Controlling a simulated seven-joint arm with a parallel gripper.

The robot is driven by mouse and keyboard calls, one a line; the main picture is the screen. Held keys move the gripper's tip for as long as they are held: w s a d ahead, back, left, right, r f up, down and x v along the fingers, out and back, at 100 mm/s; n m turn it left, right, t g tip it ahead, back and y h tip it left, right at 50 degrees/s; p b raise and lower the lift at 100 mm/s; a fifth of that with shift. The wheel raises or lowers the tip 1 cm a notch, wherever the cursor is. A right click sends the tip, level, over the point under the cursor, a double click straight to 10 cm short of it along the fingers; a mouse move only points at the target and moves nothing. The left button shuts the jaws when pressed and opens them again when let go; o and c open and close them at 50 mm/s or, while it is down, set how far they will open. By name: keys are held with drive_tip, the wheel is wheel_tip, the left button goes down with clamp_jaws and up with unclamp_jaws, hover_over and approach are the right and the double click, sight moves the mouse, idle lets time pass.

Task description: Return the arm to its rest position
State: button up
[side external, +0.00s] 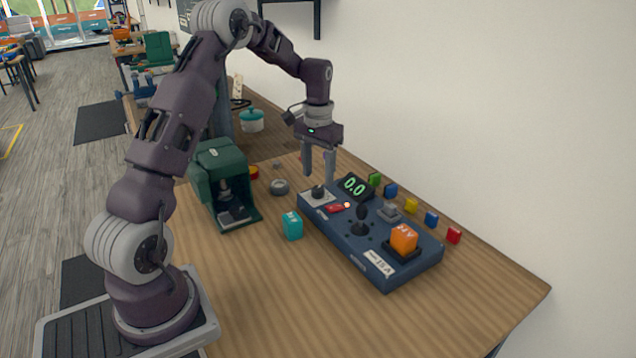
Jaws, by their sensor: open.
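My gripper (320,164) hangs down above the far end of a blue control panel (343,242). It is open, and I see nothing between its fingers. The panel lies on the wooden table (260,310) and carries a dark knob (318,192), a red switch (334,208), a lit orange-red light (347,205), a black joystick (361,220) and a display (354,186) reading 0.0. An orange block (404,238) sits in a dark holder on the panel's near end. My fingertips are close to the knob; I cannot tell whether they touch it.
A teal block (292,225) stands left of the panel. A green machine (222,183) stands further left, with a grey round part (279,187) nearby. Several coloured blocks (411,206) line the wall side. A teal pot (251,120) stands behind. The table's front is clear.

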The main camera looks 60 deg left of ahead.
drive_tip(key=shift+r, duration=1.6)
